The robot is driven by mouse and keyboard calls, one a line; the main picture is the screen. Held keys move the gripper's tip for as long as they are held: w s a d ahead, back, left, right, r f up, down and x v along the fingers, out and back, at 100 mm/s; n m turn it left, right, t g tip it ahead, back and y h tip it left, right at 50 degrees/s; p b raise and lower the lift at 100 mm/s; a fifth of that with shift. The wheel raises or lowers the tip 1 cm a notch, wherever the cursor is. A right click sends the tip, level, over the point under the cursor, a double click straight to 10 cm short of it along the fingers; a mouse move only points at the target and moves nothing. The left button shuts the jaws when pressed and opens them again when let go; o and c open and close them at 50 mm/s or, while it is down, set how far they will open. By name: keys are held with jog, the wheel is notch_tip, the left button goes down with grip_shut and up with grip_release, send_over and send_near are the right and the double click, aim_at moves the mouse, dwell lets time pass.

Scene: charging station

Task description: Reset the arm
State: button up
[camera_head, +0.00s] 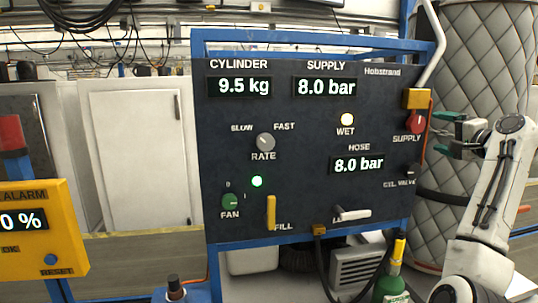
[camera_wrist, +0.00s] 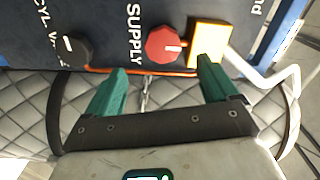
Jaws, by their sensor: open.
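My arm reaches up at the right side of the head view. My gripper (camera_head: 447,133) is at the right edge of the dark control panel (camera_head: 300,130), beside the red SUPPLY knob (camera_head: 416,121).
The black cylinder valve knob (camera_wrist: 76,49) is left of the SUPPLY knob in the wrist view. A quilted grey column (camera_head: 478,60) stands behind my gripper. A green cylinder (camera_head: 392,286) stands below the panel. A yellow alarm box (camera_head: 40,235) is at far left.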

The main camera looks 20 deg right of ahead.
jog(key=s+a+f+n+g+y, duration=0.2)
jog(key=a+f+n+g, duration=0.25)
jog(key=a+f, duration=1.05)
jog(key=s+a+f+n+g+y, duration=0.1)
jog(key=a+f+n+g, duration=0.3)
jog(key=a+f, duration=1.1)
jog(key=s+a+f+n+g+y, duration=0.15)
jog(key=s+a+f+n, duration=0.35)
jog(key=s+a+f, duration=0.55)
jog(key=s+a+f+n+g+h, duration=0.1)
jog(key=s+a+f+n+g, duration=0.2)
jog(key=s+a+f+n, duration=0.7)
jog(key=s+d+f+m+g+b, duration=0.3)
jog(key=s+d+f+m+b, duration=0.2)
jog(key=s+f, duration=0.3)
jog(key=s+d+m, duration=0.1)
jog(key=s, duration=0.3)
jog(key=shift+s+d+f+g, duration=0.15)
jog(key=shift+d+f+g, duration=0.1)
jog(key=shift+d+g, duration=0.05)
jog(key=shift+m, duration=0.25)
